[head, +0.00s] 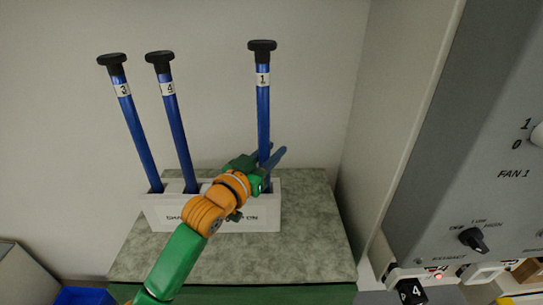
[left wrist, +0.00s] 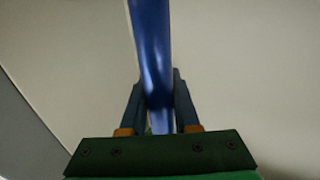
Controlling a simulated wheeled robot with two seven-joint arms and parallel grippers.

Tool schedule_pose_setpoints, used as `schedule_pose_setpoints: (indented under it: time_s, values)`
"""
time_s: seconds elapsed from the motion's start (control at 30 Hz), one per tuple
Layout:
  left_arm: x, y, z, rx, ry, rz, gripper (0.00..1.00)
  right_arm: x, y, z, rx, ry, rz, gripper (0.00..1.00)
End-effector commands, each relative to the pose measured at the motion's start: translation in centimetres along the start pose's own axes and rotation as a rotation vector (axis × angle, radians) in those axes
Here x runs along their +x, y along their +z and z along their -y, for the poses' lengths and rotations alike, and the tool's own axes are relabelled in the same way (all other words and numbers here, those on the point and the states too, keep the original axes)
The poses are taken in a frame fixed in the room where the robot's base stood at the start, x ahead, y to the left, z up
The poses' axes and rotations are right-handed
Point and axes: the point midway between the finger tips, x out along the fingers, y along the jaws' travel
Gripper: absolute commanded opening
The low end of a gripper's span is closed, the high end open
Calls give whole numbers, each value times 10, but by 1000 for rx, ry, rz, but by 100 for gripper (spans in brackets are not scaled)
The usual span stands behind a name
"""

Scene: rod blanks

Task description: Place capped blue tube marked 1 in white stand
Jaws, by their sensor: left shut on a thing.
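The blue tube marked 1 (head: 263,105) stands upright with a black cap at the right end of the white stand (head: 160,213). My left gripper (head: 268,164) is shut on the tube low on its length, just above the stand. In the left wrist view, the blue tube (left wrist: 152,70) runs between the two fingers of my left gripper (left wrist: 158,100). The gripper and arm cover the tube's lower end, so I cannot tell how deep it sits. Part of the stand's front lettering is also covered. My right gripper does not show.
Blue tubes marked 3 (head: 132,125) and 4 (head: 178,125), black-capped, lean left in the stand. The stand is on a mottled green-grey top (head: 310,245). A grey panel with knobs (head: 470,140) rises at the right. A blue bin (head: 84,296) is at lower left.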

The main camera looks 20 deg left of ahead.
Motion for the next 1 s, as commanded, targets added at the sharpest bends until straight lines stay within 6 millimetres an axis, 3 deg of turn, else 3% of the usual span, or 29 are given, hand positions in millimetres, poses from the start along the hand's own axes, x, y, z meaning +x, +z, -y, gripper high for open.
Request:
schedule_pose_setpoints:
  time_s: [0.1, 0.43, 0.47, 0.57, 0.9, 1.0]
  values:
    - [3, 10, 2, 1, 0, -1, 0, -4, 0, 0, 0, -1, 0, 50]
    - [3, 15, 2, 1, 1, -2, 0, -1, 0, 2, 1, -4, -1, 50]
    - [3, 15, 2, 1, 1, -1, 35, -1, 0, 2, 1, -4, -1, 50]
    - [3, 14, 2, 1, 1, -2, 60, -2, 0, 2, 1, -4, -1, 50]
    - [3, 8, 2, 1, 1, -3, 60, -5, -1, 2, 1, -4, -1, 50]
    - [-11, 12, 2, 1, 1, -2, 60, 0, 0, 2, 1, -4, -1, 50]
